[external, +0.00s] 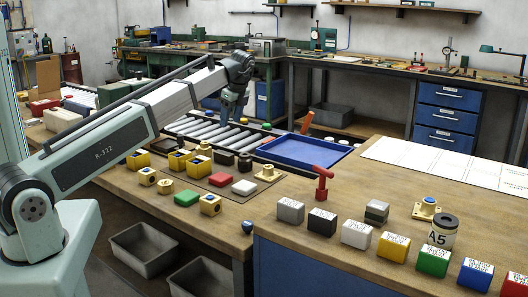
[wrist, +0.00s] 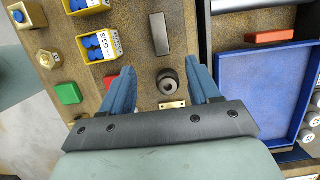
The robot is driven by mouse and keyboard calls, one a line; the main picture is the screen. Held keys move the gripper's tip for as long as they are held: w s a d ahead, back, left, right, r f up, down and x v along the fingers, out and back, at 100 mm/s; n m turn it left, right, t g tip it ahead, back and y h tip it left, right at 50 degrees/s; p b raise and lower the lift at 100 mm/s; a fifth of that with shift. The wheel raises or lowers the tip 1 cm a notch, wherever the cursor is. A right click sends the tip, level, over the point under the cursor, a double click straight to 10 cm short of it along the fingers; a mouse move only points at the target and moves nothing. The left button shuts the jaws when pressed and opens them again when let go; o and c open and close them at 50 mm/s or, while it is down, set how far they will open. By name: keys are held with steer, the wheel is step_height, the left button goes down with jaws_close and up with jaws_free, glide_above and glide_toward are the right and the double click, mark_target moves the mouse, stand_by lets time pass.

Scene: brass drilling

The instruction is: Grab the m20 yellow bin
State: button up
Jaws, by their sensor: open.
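Yellow bins stand on the bench at the left of the external view, one of them a yellow bin (external: 178,160) in the back group. In the wrist view, one yellow bin (wrist: 100,46) with blue pieces and a printed label lies left of my gripper (wrist: 163,76). Another yellow bin (wrist: 86,5) is cut by the top edge. The labels are too small to read surely, so I cannot tell which is M20. My gripper, also in the external view (external: 233,112), is open and empty above the bench, right of the bins. A dark round part (wrist: 170,83) shows between its fingers.
A blue tray (wrist: 262,90) lies to the right, also in the external view (external: 305,150), beside a roller conveyor (external: 215,133). A green block (wrist: 68,94), a red block (wrist: 110,80) and a grey bar (wrist: 160,34) lie near the bins. Coloured blocks line the front bench.

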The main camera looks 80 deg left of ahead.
mark_target(181, 158)
steer(key=o, duration=0.6)
steer(key=s+a+n+h, duration=0.1)
steer(key=s+a+n, duration=0.15)
steer(key=s, duration=0.75)
steer(key=s+a+n, duration=0.2)
steer(key=s+a, duration=0.1)
steer(key=s, duration=0.7)
steer(key=d+f+n, duration=0.1)
steer(key=f+n, duration=0.2)
steer(key=n, duration=0.1)
steer(key=d+f+n+t, duration=0.1)
steer(key=f+n, duration=0.2)
steer(key=n, duration=0.2)
steer(key=d+f+n+t+h, duration=0.1)
steer(key=d+f+n, duration=0.1)
steer(key=f+n, duration=0.1)
steer(key=shift+w+d+f+n, duration=0.1)
steer(key=shift+w+f+n, duration=0.25)
steer(key=shift+n, duration=0.4)
steer(key=shift+w+d+f, duration=0.1)
steer(key=shift+w+f, duration=0.1)
steer(key=shift+f, duration=1.15)
steer(key=shift+w+f, duration=0.2)
steer(key=shift+f, duration=1.1)
